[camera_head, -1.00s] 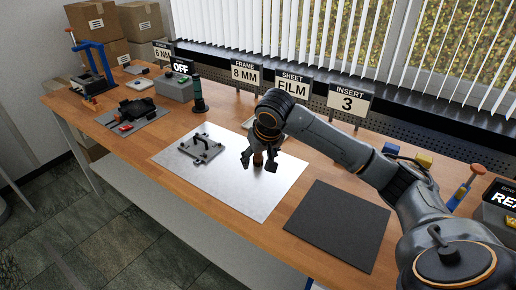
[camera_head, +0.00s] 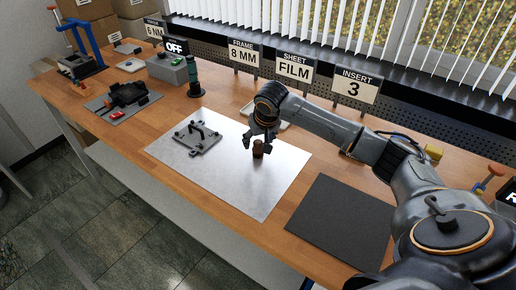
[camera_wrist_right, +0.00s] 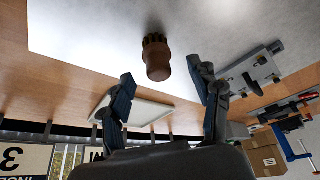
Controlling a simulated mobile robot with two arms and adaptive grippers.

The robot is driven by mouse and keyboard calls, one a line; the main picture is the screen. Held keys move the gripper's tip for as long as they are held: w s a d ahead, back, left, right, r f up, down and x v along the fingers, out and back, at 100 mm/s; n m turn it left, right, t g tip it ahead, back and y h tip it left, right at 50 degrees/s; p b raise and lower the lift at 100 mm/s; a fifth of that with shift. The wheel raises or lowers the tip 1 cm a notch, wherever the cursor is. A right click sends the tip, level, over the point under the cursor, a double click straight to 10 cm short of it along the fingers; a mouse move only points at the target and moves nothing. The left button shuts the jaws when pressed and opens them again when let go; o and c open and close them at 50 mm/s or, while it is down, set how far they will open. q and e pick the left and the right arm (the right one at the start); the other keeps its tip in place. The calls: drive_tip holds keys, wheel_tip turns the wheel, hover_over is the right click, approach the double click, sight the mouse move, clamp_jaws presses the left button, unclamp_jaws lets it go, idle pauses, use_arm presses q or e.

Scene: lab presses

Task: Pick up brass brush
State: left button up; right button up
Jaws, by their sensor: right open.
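A small brown, round piece with a ridged end, probably the brass brush (camera_head: 258,149), stands upright on the bright metal sheet (camera_head: 265,195). It also shows in the wrist view (camera_wrist_right: 157,58). My right gripper (camera_head: 259,141) is open and empty, close behind the brown piece in the head view. In the wrist view its two spread fingers (camera_wrist_right: 162,72) point toward the piece, which appears between and beyond their tips. I see no contact. My left gripper is out of view.
A grey plate fixture with a handle (camera_head: 197,138) sits left on the metal sheet. A black mat (camera_head: 340,222) lies to the right. A pale tray (camera_head: 262,112) lies behind the gripper. Sign cards (camera_head: 355,86) line the back edge. The metal sheet's front part is clear.

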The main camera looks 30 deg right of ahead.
sight(259, 144)
drive_tip(key=x, duration=0.3)
drive_tip(key=shift+s+f+p, duration=0.1)
drive_tip(key=shift+f+p, duration=0.3)
drive_tip(key=shift+d+f, duration=0.1)
drive_tip(key=shift+f, duration=0.25)
drive_tip(key=shift+w+f, duration=0.15)
drive_tip(key=shift+w, duration=0.05)
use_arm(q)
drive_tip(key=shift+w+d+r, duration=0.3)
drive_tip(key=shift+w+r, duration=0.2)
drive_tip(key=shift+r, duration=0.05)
use_arm(e)
drive_tip(key=c, duration=1.3)
